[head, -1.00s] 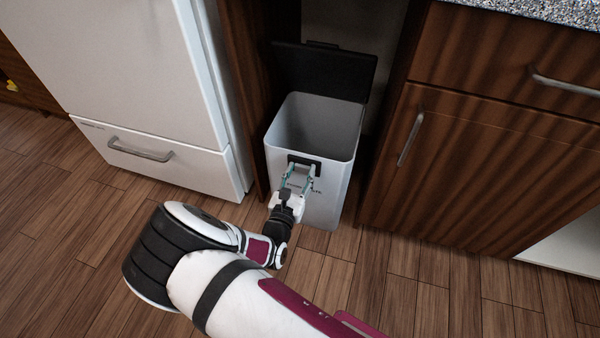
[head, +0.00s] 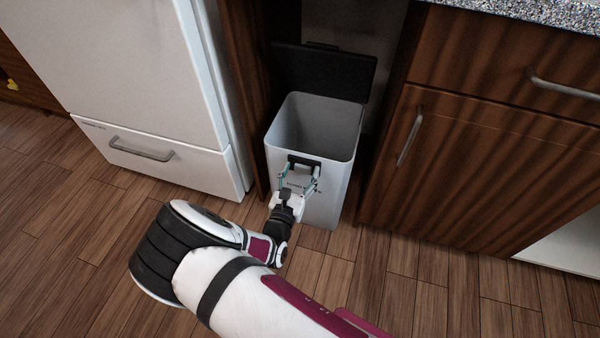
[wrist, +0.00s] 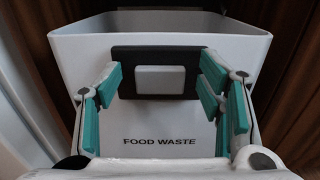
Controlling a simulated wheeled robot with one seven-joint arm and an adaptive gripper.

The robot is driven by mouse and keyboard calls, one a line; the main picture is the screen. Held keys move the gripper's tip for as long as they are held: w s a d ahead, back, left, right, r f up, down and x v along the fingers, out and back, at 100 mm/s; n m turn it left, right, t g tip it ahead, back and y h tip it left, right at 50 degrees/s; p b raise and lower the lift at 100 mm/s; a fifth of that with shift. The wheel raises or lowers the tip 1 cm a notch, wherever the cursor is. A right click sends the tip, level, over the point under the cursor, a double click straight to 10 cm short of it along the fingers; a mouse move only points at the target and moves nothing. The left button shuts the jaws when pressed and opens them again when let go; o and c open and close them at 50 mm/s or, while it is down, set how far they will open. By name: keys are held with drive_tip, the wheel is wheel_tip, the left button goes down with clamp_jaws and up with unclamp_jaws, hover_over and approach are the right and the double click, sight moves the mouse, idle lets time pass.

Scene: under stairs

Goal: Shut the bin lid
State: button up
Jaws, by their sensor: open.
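The white bin (head: 328,195) stands in the gap between the fridge and the wooden cabinet. Its black lid (head: 325,72) is open, standing up at the back of the bin. The bin's inside looks empty in the head view. My gripper (head: 302,170) is in front of the bin's front wall, below the rim. Its fingers are spread wide around a dark latch plate (wrist: 148,57) with a pale button (wrist: 160,80). The wrist view shows the bin front (wrist: 160,125) with the words FOOD WASTE. The lid is not visible in the wrist view.
The white fridge (head: 150,80) stands close on the left, with a drawer handle low down. A wooden cabinet (head: 470,165) with metal handles stands close on the right. A speckled countertop (head: 540,10) overhangs at the upper right. The wooden floor in front is clear.

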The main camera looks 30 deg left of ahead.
wheel_tip(320, 180, up, 10)
idle(0.6)
